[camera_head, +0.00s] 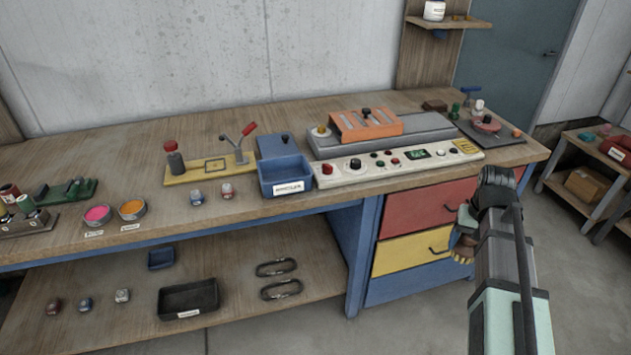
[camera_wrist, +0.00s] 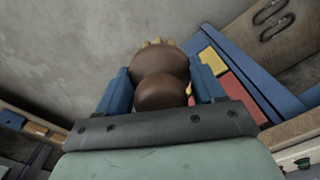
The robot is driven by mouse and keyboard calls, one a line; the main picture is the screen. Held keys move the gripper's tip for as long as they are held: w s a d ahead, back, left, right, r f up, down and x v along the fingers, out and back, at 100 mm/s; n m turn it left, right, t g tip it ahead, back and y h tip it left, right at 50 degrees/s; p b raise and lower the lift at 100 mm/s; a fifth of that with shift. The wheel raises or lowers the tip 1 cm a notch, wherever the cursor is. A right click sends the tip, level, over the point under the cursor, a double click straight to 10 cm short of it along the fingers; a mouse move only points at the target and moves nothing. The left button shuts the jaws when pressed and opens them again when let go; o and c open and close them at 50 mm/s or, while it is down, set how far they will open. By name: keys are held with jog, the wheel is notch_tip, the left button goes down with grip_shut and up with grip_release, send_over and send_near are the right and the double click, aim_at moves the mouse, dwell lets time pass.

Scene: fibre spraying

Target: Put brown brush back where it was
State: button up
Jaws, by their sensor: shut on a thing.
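My gripper (camera_wrist: 162,84) is shut on the brown brush (camera_wrist: 160,66), with one blue finger on each side of its rounded brown body. Its yellowish bristles (camera_wrist: 158,43) point away from the wrist, over grey floor. In the head view my gripper (camera_head: 466,222) hangs in front of the red and yellow drawers, below the bench top, and mostly hides the brush; its yellowish end (camera_head: 462,258) shows beneath. A dark board (camera_head: 515,139) at the bench's right end holds a red disc (camera_head: 487,124) and small items. I cannot tell which spot the brush came from.
The bench top (camera_head: 240,205) carries a blue bin (camera_head: 286,178), a control panel (camera_head: 400,163), an orange fixture (camera_head: 366,126), a yellow clamp base (camera_head: 210,170) and paint tins (camera_head: 97,215). A side shelf (camera_head: 570,180) stands at right. Floor before the drawers is free.

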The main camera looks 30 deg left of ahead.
jog(key=s+a+r+n, duration=0.1)
jog(key=s+a+n, duration=0.15)
jog(key=a, duration=0.95)
jog(key=s+a+r+n, duration=0.2)
jog(key=s+a, duration=0.2)
jog(key=a, duration=0.8)
jog(key=s+a+r+n, duration=0.15)
jog(key=s+a, duration=0.25)
jog(key=a, duration=0.8)
jog(key=s+a+r+n, duration=0.2)
jog(key=s+a, duration=0.4)
jog(key=a, duration=0.5)
jog(key=s+a+r+n, duration=0.1)
jog(key=s+a+r, duration=0.1)
jog(key=s+a, duration=0.65)
jog(key=s+a+r+n, duration=0.2)
jog(key=s+a+r, duration=0.15)
jog(key=a, duration=1.05)
jog(key=w+a+r+m, duration=0.2)
jog(key=a+m, duration=0.1)
jog(key=a, duration=0.6)
jog(key=shift+f+m, duration=0.95)
jog(key=shift+f, duration=1.5)
jog(key=shift+f+m, duration=0.95)
jog(key=shift+f, duration=1.5)
jog(key=shift+f, duration=0.1)
jog(key=o, duration=1)
